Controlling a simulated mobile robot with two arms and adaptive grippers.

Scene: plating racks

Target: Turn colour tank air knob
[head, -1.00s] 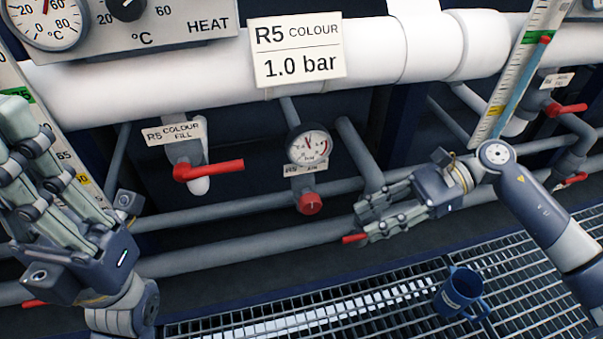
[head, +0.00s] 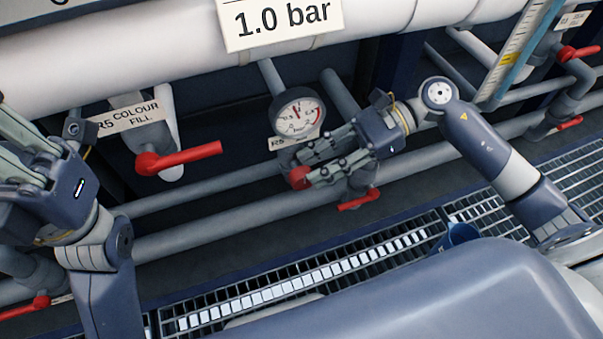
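The red air knob (head: 298,178) sits below a round pressure gauge (head: 297,113), on the pipe under the "1.0 bar" sign (head: 283,20). My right gripper (head: 307,168) comes in from the right, its fingers apart and their tips at the knob's right side. The fingers partly cover the knob and the label above it; I cannot tell whether they touch the knob. My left gripper (head: 14,150) is at the left edge, well away from the knob. Its fingers look spread and empty, with the tips partly cut off.
A red lever (head: 180,158) on the "R5 COLOUR FILL" valve stands left of the gauge. Another red lever (head: 358,199) is just below my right gripper.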

